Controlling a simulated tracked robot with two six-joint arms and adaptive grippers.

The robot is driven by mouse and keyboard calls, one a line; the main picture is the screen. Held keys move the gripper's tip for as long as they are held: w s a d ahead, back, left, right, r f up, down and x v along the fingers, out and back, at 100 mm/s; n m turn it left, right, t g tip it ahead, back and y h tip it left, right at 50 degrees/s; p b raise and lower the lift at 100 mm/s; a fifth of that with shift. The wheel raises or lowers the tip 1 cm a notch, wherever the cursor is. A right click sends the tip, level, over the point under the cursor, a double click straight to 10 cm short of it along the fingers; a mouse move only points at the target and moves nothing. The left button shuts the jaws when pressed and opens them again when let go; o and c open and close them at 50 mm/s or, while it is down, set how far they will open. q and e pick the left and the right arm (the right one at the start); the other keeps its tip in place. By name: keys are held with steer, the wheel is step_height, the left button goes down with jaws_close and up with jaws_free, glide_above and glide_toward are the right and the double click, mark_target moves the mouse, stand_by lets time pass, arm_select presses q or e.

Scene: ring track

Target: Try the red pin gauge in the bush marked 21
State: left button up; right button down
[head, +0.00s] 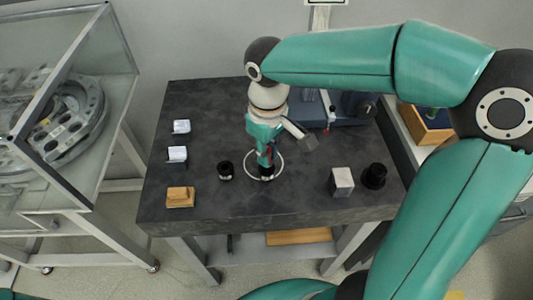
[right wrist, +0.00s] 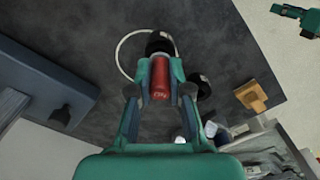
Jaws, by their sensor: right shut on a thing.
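My right gripper (head: 265,160) points down over the dark table. In the right wrist view it (right wrist: 158,75) is shut on the red pin gauge (right wrist: 159,80), a short red cylinder between its fingers. A black bush (head: 266,172) stands inside a white ring on the table, right below the gripper. In the right wrist view this bush (right wrist: 160,42) shows just beyond the gauge's end; I cannot tell whether the gauge touches or enters it. A second black bush (head: 225,170) stands to the left, outside the ring. No number is readable on either. My left gripper is not in view.
On the table (head: 215,210), a wooden block (head: 180,197) and two small white blocks (head: 177,154) stand at left. A pale cube (head: 342,181) and a black round piece (head: 374,176) stand at right. Dark equipment (head: 345,108) fills the back right. The front middle is clear.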

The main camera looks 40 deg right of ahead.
steer(key=shift+r, duration=0.1)
stand_by(0.3)
steer(key=shift+r+p, duration=1.45)
steer(key=shift+r, duration=0.05)
steer(key=shift+r, duration=0.2)
steer(key=shift+r+p, duration=1.9)
steer(key=shift+r, duration=0.1)
steer(key=shift+f, duration=0.15)
